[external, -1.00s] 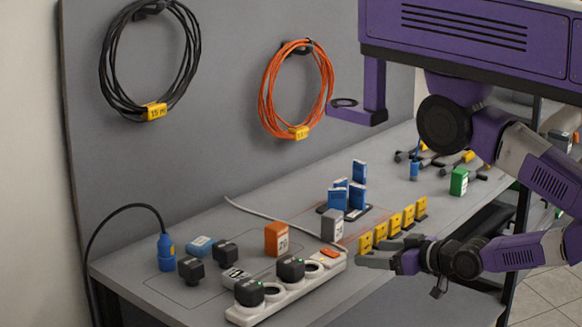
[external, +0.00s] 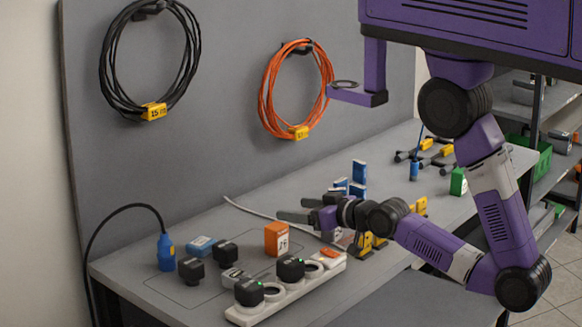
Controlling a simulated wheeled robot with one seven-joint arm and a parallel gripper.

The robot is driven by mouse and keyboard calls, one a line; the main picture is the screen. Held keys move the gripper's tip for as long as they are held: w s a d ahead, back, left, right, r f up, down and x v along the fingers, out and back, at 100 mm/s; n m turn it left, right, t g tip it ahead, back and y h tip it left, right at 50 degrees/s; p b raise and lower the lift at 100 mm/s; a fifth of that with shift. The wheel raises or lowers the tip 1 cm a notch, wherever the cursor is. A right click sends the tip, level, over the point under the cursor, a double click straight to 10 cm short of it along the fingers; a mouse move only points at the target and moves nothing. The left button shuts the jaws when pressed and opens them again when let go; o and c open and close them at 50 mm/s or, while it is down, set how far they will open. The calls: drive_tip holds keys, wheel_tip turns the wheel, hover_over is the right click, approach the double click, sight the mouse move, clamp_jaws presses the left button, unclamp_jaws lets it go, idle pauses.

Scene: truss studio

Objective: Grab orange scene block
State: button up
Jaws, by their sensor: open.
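The orange block (external: 277,239), with a white label on its front, stands upright on the grey workbench behind the white power strip. My gripper (external: 297,209) is open and empty. Its fingers point left, just above and to the right of the orange block, and appear apart from it. My gripper and wrist partly hide the grey block and the blue blocks (external: 358,178) behind them.
The white power strip (external: 316,279) with black plugs (external: 249,292) lies in front of the orange block. Yellow blocks (external: 366,243) stand under my wrist. A blue connector (external: 166,253) and black adapters (external: 191,269) are at left. A white cable (external: 252,209) runs behind.

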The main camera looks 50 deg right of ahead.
sight(276, 226)
wheel_tip(276, 226, down, 4)
drive_tip(key=shift+s+g, duration=0.1)
drive_tip(key=shift+g, duration=0.9)
drive_tip(key=shift+f, duration=0.25)
drive_tip(key=shift+r+p+x, duration=0.15)
drive_tip(key=shift+p+x, duration=0.05)
drive_tip(key=shift+x, duration=0.65)
drive_tip(key=shift+r+p+x, duration=0.15)
drive_tip(key=shift+p+x, duration=0.05)
drive_tip(key=shift+x, duration=0.65)
drive_tip(key=x, duration=0.4)
drive_tip(key=shift+w+p, duration=0.2)
drive_tip(key=shift+p, duration=0.2)
clamp_jaws()
drive_tip(key=shift+r, duration=0.1)
